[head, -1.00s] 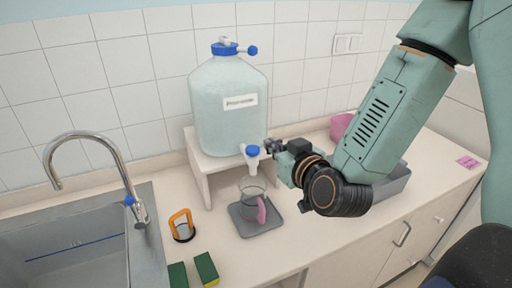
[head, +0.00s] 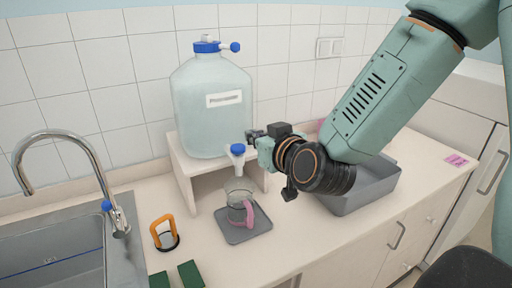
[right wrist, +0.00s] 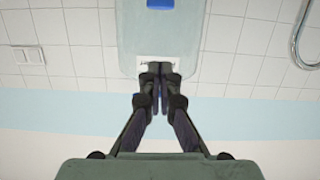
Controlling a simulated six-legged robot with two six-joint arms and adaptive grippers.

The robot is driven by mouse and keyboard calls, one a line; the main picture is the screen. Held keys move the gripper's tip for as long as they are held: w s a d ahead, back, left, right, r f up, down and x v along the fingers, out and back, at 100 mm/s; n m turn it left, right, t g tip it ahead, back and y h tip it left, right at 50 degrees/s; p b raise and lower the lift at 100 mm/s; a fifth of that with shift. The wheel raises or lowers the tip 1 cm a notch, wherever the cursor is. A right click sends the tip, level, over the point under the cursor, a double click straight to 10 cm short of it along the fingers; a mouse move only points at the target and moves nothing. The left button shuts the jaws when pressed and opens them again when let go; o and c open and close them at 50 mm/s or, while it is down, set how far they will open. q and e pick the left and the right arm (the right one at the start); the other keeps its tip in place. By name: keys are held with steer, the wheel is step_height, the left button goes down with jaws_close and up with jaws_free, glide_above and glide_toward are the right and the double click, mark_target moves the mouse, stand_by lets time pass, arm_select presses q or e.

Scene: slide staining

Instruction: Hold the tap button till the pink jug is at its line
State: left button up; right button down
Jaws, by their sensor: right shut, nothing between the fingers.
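The clear jug with a pink handle (head: 248,214) stands upright on a grey square mat (head: 232,237), below the tap. Its fill line and liquid level are too small to tell. The tap's blue button (head: 237,148) tops the white spout (head: 238,161) of the big carboy (head: 212,125). My right gripper (head: 251,136) is shut and empty, its tips just right of and above the button; I see no clear contact. In the right wrist view the shut fingers (right wrist: 160,92) point at the carboy (right wrist: 160,40). My left gripper is not in view.
A sink (head: 60,262) with a tap (head: 70,137) is at the left. An orange-handled item (head: 164,232) and green sponges (head: 190,275) lie by it. A grey bin (head: 362,187) is behind my right arm. The carboy stands on a white stand (head: 186,184).

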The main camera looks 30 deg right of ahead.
steer(key=b, duration=0.1)
glide_above(238, 149)
steer(key=v, duration=0.2)
step_height(238, 149, down, 2)
step_height(238, 149, down, 3)
steer(key=shift+w+d+r, duration=0.1)
steer(key=shift+w+r, duration=0.05)
steer(key=shift+r, duration=0.05)
steer(key=shift+w+f, duration=0.1)
steer(key=shift+f, duration=0.75)
